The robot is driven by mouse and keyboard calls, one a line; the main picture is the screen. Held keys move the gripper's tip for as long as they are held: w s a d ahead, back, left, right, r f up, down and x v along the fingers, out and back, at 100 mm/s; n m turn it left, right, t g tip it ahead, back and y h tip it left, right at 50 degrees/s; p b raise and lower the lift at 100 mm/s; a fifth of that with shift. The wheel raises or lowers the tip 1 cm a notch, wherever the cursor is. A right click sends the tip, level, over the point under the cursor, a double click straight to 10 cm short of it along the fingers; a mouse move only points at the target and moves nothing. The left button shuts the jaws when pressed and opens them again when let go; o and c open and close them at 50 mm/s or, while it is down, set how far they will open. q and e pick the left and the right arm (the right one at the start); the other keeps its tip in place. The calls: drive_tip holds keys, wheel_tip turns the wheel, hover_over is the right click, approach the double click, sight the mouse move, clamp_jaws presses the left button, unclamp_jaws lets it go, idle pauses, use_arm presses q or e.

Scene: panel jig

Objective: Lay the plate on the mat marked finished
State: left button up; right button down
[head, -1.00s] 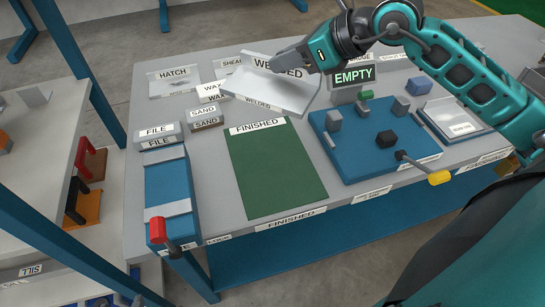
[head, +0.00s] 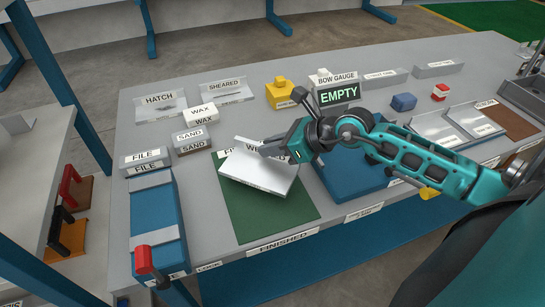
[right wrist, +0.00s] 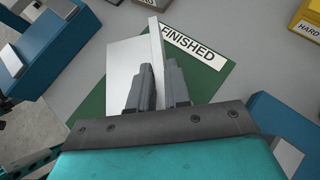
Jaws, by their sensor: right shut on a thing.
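The plate (head: 258,172) is a pale, bent sheet with a raised edge and a label beginning "WE". My right gripper (head: 270,147) is shut on its raised edge. In the right wrist view the fingers (right wrist: 158,82) sit on either side of the raised edge, and the plate's flat part (right wrist: 122,68) spreads to the left. The green mat marked FINISHED (head: 255,222) lies beneath the plate, which hides the mat's middle and most of its far label. The plate looks tilted; I cannot tell whether it touches the mat. My left gripper is out of view.
A blue fixture (head: 345,178) stands right of the mat, partly behind my right arm. A blue FILE unit with a red handle (head: 155,225) stands to the left. SAND and WAX blocks (head: 203,115) and the HATCH holder (head: 160,105) stand behind. The mat's near part is clear.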

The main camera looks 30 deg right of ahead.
wheel_tip(320, 180, down, 3)
drive_tip(key=shift+f+b, duration=0.2)
drive_tip(key=shift+b, duration=0.1)
drive_tip(key=c, duration=1.1)
unclamp_jaws()
drive_tip(key=shift+s, duration=0.1)
drive_tip(key=p+v, duration=0.2)
drive_tip(key=v, duration=1)
drive_tip(key=shift+a, duration=0.1)
